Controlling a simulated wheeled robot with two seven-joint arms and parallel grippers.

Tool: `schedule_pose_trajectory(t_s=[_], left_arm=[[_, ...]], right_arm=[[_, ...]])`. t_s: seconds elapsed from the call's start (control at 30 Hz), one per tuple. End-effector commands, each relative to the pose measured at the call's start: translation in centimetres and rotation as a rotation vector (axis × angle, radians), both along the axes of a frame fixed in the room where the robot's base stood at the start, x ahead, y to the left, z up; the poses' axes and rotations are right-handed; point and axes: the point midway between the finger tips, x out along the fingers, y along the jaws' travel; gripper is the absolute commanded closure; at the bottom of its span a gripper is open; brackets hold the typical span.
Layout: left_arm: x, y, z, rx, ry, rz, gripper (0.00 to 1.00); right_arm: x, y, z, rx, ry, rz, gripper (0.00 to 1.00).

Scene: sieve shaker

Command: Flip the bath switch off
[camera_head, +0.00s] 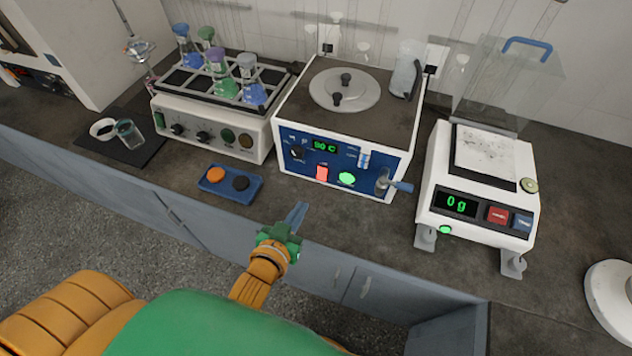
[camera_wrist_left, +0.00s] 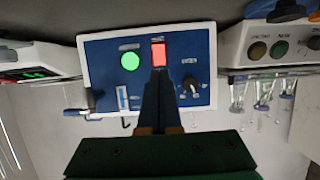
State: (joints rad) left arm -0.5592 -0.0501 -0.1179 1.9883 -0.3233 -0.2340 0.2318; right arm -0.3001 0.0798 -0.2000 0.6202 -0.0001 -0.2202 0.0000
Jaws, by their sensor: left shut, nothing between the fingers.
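The water bath (camera_head: 345,100) stands at the middle of the bench, with a round lid on top and a blue front panel. Its red rocker switch (camera_head: 321,173) sits low on the panel and looks lit; it also shows in the left wrist view (camera_wrist_left: 158,54). Beside it are a lit green lamp (camera_head: 347,179) and a green display. My left gripper (camera_head: 298,210) is shut and empty, in front of the panel and below the switch in the head view. In the wrist view its fingers (camera_wrist_left: 160,78) point at the switch; contact cannot be told. My right gripper is not in view.
A shaker with flasks (camera_head: 215,120) stands left of the bath. A blue tray (camera_head: 230,192) with an orange and a dark disc lies before it. A balance (camera_head: 478,190) stands right. A tap (camera_head: 390,185) sticks out of the bath's front.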

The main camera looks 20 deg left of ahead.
Motion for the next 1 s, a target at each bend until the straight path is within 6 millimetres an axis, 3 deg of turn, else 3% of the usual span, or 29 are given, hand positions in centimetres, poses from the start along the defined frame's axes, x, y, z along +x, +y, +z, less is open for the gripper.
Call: schedule_pose_trajectory(t_s=[0.3, 0.5, 0.67, 1.0], left_arm=[[6.7, -0.2, -2.6, 0.002, -0.001, 0.0, 1.0], [9.7, -0.3, -3.7, 0.0, 0.0, 0.0, 1.0], [10.6, -0.4, -4.1, 0.001, 0.001, 0.0, 1.0], [10.8, -0.4, -4.2, 0.001, 0.0, 0.0, 1.0]], right_arm=[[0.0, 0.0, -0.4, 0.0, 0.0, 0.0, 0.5], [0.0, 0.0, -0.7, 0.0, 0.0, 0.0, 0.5], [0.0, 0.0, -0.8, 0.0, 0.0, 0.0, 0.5], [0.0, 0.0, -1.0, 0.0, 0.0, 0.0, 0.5]])
